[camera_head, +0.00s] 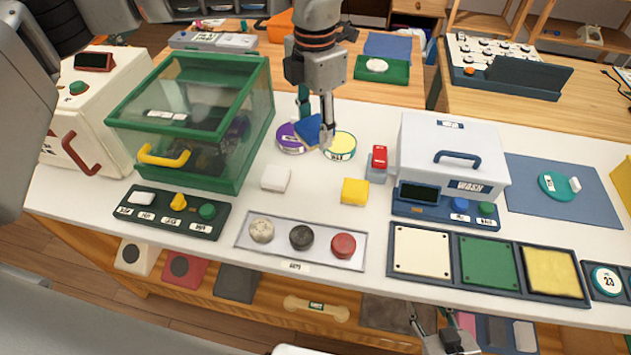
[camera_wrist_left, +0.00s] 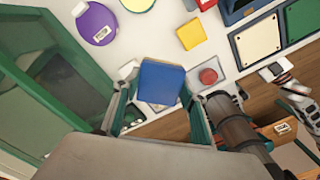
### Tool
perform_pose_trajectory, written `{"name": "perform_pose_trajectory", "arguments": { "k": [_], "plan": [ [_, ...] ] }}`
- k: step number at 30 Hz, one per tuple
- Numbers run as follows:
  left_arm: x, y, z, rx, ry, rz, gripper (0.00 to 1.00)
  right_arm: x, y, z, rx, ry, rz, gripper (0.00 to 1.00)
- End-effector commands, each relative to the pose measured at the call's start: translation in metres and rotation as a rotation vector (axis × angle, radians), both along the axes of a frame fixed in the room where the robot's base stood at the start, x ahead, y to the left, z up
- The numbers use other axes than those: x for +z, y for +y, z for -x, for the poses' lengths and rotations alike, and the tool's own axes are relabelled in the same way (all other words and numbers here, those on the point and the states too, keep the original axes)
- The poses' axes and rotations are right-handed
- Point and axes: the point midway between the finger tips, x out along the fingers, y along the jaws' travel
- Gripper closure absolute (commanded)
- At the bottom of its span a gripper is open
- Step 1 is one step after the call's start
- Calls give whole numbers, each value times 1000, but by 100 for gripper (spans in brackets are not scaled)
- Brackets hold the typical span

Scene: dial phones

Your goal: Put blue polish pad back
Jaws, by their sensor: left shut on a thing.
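The blue pad (camera_head: 308,130) is a small square block held in my left gripper (camera_head: 318,130), above the white table between a purple tin (camera_head: 285,142) and a yellow-lidded tin (camera_head: 343,153). In the left wrist view the blue pad (camera_wrist_left: 160,82) sits between the fingers of my left gripper (camera_wrist_left: 158,108). A white block (camera_head: 276,179) and a yellow block (camera_head: 355,191) lie on the table in front of it. My right gripper (camera_head: 436,322) is low at the table's front edge, empty, with its fingers apart.
A green-framed glass box (camera_head: 195,125) stands left and a white wash box (camera_head: 450,140) right. A tray with grey, black and red discs (camera_head: 250,250) lies in front, with a frame of white, green and yellow panels (camera_head: 455,262) beside it.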

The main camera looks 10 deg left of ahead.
Motion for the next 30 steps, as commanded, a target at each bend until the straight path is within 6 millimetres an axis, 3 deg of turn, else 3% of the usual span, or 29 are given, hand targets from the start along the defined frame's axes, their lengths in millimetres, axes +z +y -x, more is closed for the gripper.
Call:
{"name": "perform_pose_trajectory", "arguments": {
  "k": [12, 16, 23, 30],
  "plan": [
    [-102, 0, 1, -3, 4, 0, 75, 4, -2, 2, -1, 8, 4, 60],
    [-120, 0, 0, -3, 1, 0, 75, 5, -2, 2, -1, 8, 5, 60],
    [-135, 0, 0, -4, 1, 0, 75, 6, -2, 2, -2, 8, 5, 60],
    [-167, 0, 1, -3, 2, 1, 75, 10, -2, 1, -1, 5, 4, 60]
  ]
}}
